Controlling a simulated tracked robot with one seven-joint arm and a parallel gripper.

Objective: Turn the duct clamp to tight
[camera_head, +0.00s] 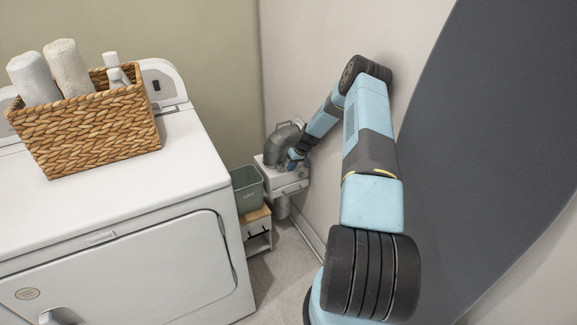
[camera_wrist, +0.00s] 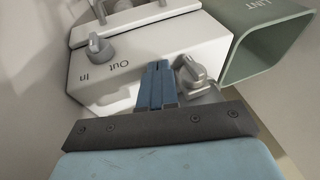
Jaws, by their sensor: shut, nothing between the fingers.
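The white duct box (camera_head: 271,176) stands in the corner with a grey elbow duct (camera_head: 283,147) on top. In the wrist view the box (camera_wrist: 160,48) carries the words "In" and "Out" beside one grey knob (camera_wrist: 100,48). A second grey knob (camera_wrist: 190,70) sits at the box's lower edge. I cannot tell which fitting is the duct clamp, nor any clamp setting. My gripper (camera_wrist: 157,70) is shut and empty, its blue fingers just left of the second knob. Contact with it is unclear. In the head view my gripper (camera_head: 294,158) is small against the box.
A green lint bin (camera_head: 247,190) stands left of the box and shows close on the right in the wrist view (camera_wrist: 262,40). A white dryer (camera_head: 130,215) with a wicker basket (camera_head: 85,130) fills the left. The wall (camera_head: 330,35) lies close to the box.

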